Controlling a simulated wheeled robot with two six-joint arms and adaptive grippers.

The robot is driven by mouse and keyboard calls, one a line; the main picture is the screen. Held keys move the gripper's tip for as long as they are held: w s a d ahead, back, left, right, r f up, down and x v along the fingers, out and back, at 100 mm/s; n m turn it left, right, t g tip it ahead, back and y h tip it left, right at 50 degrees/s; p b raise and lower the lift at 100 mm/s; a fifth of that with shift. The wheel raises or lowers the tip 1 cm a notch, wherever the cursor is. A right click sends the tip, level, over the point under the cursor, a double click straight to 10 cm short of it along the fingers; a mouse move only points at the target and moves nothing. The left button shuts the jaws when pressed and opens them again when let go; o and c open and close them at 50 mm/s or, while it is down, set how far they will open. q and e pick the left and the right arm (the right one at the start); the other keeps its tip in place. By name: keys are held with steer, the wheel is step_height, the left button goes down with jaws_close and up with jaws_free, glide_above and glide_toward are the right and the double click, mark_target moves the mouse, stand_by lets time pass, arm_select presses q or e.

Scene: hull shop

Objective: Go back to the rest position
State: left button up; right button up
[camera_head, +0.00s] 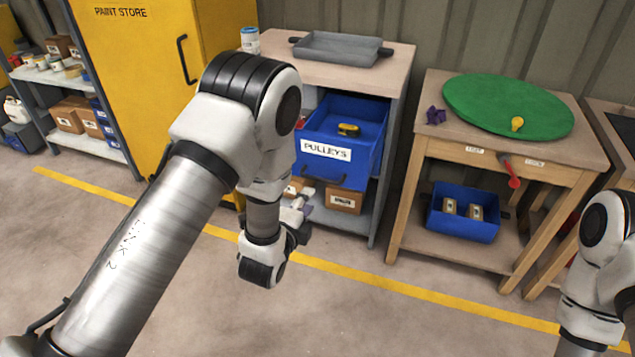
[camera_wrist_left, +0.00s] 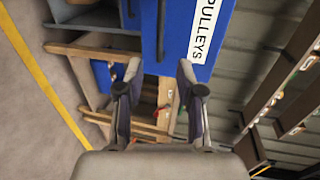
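My left arm comes in from the left and bends down in front of the blue PULLEYS drawer (camera_head: 370,155). My left gripper (camera_head: 302,207) is mostly hidden behind its own wrist in the head view. In the left wrist view the two fingers of the left gripper (camera_wrist_left: 158,78) stand apart with nothing between them. The drawer front (camera_wrist_left: 176,35) shows beyond the fingertips. The drawer is pulled out of its cabinet and a yellow pulley (camera_head: 348,130) lies in it. My right arm shows only in part at the right edge; its gripper is outside the frame.
A grey tray (camera_head: 335,56) lies on the cabinet. A wooden table (camera_head: 430,140) bears a green disc (camera_head: 508,98) with a yellow piece; a blue bin (camera_head: 462,228) sits on its shelf. A yellow paint cabinet (camera_head: 135,50) stands at left. The floor in front is clear.

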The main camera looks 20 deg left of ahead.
arm_select(q)
steer(key=s+a+f+n+g+y, duration=0.1)
steer(key=s+a+f+n+g, duration=0.2)
steer(key=s+f, duration=0.55)
steer(key=s+a+f+n+g, duration=0.2)
steer(key=s+f+g, duration=0.2)
steer(key=s+f, duration=0.4)
steer(key=s+f+n+g, duration=0.2)
steer(key=s+n+g, duration=0.3)
steer(key=s, duration=0.4)
steer(key=s+f+n+g, duration=0.3)
steer(key=s+n, duration=0.5)
step_height(320, 180, up, 20)
steer(key=p, duration=2)
steer(key=shift+s+d+r+n+g, duration=0.2)
steer(key=shift+d+r+n+g, duration=0.1)
steer(key=shift+n, duration=0.1)
